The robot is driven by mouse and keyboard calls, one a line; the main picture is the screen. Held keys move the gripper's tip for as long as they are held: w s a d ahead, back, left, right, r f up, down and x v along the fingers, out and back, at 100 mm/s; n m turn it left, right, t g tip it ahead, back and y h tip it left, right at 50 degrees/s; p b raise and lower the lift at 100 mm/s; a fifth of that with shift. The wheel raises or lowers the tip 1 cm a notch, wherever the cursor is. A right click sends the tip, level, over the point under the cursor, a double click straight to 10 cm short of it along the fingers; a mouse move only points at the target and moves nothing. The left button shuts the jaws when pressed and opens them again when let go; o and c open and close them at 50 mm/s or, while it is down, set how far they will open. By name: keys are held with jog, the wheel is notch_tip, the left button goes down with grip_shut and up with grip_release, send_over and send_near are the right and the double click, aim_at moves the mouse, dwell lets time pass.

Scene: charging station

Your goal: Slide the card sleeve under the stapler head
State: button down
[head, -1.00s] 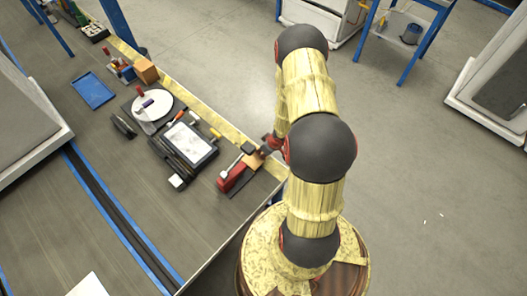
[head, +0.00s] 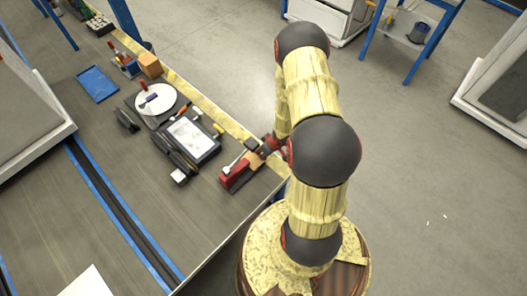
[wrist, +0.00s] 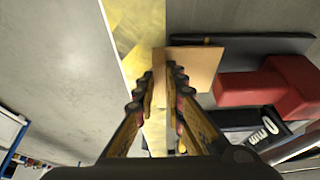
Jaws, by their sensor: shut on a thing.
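The red stapler (head: 236,177) stands at the table's near right corner. In the wrist view its red body (wrist: 285,88) is at the right, beside a dark flat bar (wrist: 270,46). The tan card sleeve (wrist: 195,66) is a flat square overlapping the bar's left end, and its right edge lies near the red part. I cannot tell whether it is under the head. My gripper (wrist: 163,84) is shut on the sleeve's left side, fingers slightly apart. In the head view my gripper (head: 271,146) is beside the stapler and partly hidden by my arm.
A framed tablet-like panel (head: 193,138), a white disc (head: 157,99), a blue tray (head: 97,84) and an orange box (head: 149,65) stand farther back on the table. A yellow strip (head: 205,103) runs along the table edge. Open floor lies to the right.

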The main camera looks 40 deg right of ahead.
aim_at(255, 160)
jog(key=shift+s+a+f+b, duration=0.15)
jog(key=shift+a+b, duration=0.3)
jog(key=shift+a, duration=0.45)
jog(key=shift+a+f+b, duration=0.25)
jog(key=shift+a+b, duration=0.15)
jog(key=shift+a, duration=0.45)
jog(key=c, duration=1.8)
grip_release()
jog(key=shift+o, duration=0.2)
jog(key=shift+r, duration=0.1)
jog(key=v, duration=1.1)
jog(key=shift+s+r, duration=0.15)
jog(key=shift+r, duration=0.25)
